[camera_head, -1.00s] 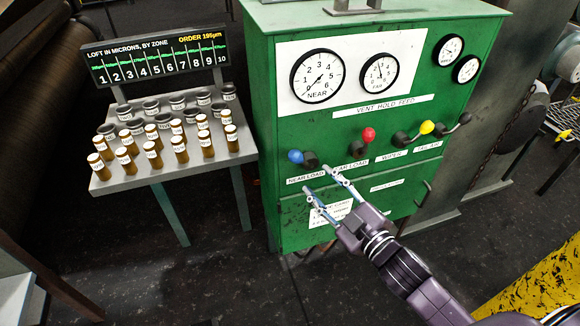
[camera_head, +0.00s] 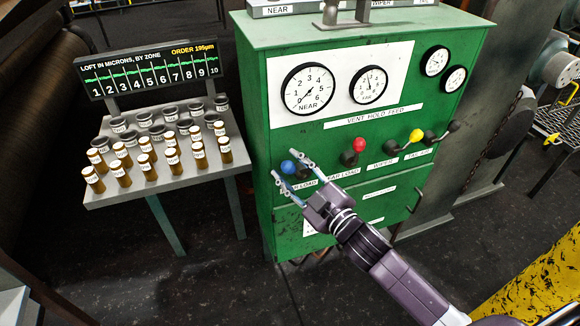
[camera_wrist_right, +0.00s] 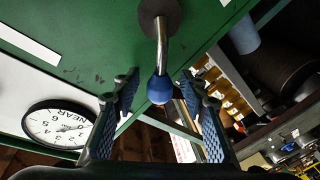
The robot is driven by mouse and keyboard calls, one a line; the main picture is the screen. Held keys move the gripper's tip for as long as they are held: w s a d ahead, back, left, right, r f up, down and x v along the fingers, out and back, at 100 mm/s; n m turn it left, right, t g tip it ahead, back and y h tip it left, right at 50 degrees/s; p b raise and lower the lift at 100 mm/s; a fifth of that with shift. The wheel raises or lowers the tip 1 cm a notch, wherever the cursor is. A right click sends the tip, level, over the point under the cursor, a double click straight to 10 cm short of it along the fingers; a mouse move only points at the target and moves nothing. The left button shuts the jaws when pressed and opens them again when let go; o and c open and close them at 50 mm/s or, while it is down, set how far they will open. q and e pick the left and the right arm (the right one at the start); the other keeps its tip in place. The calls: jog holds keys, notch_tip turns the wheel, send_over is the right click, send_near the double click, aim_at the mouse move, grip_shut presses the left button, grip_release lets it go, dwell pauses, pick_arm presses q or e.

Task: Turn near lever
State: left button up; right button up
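The near lever is a blue ball knob (camera_head: 288,166) on a short shaft, low on the left of the green cabinet's front (camera_head: 262,120). It sits just above the NEAR LOAD label, which my gripper partly covers. My right gripper (camera_head: 289,174) is open with its fingers around the knob's area. In the right wrist view the blue knob (camera_wrist_right: 160,88) and its metal shaft lie between the two open fingers (camera_wrist_right: 163,100), with a gap on each side. I see no contact. The NEAR gauge (camera_head: 308,89) is above the lever. My left gripper is not in view.
A red-knobbed lever (camera_head: 359,145), a yellow-knobbed lever (camera_head: 416,135) and a black-knobbed lever (camera_head: 454,126) stand to the right on the same panel. A grey table (camera_head: 197,178) with several brown bottles and dark cups stands left of the cabinet. A yellow structure (camera_head: 530,285) is at lower right.

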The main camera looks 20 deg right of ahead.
jog(key=shift+c, duration=0.4)
grip_shut()
